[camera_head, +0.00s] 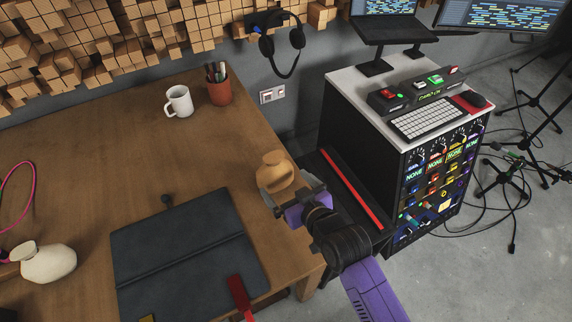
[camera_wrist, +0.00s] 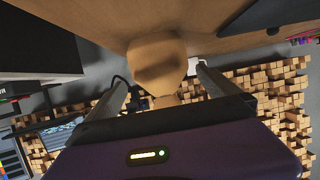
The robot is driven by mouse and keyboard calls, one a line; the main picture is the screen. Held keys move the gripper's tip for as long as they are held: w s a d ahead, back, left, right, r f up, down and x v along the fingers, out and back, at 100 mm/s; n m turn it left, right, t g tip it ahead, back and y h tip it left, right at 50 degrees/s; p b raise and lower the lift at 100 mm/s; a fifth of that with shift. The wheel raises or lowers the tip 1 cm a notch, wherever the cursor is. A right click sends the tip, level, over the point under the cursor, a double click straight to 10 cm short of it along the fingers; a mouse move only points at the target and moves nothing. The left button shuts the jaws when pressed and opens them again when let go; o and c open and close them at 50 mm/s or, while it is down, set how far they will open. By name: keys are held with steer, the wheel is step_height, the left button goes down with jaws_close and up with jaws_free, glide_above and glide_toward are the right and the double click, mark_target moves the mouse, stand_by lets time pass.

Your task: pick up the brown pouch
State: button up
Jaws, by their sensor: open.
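The brown pouch (camera_head: 275,169), a rounded tan shape with a narrower top, stands near the right edge of the wooden table. My gripper (camera_head: 286,192) is right at it, in front of it in the head view, and hides its lower part. In the wrist view the pouch (camera_wrist: 158,62) shows between the two spread fingers of my gripper (camera_wrist: 160,78), with gaps on both sides. The gripper is open; I cannot tell how deep the pouch sits between the fingers.
The wooden table (camera_head: 120,170) holds a dark folder (camera_head: 185,250), a white mug (camera_head: 179,101), a brown pen cup (camera_head: 219,90) and a cream vase (camera_head: 46,262). A black equipment cabinet with a white top (camera_head: 343,86) stands right of the table. Headphones (camera_head: 283,43) hang on the wall.

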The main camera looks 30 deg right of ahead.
mark_target(279, 176)
steer(key=x, duration=0.2)
steer(key=shift+w+d+f, duration=0.1)
steer(key=shift+w+d, duration=0.05)
steer(key=shift+w, duration=0.1)
steer(key=shift+p+x, duration=0.35)
steer(key=shift+x, duration=2.25)
steer(key=c, duration=1.2)
steer(key=shift+c, duration=0.5)
steer(key=shift+r, duration=0.25)
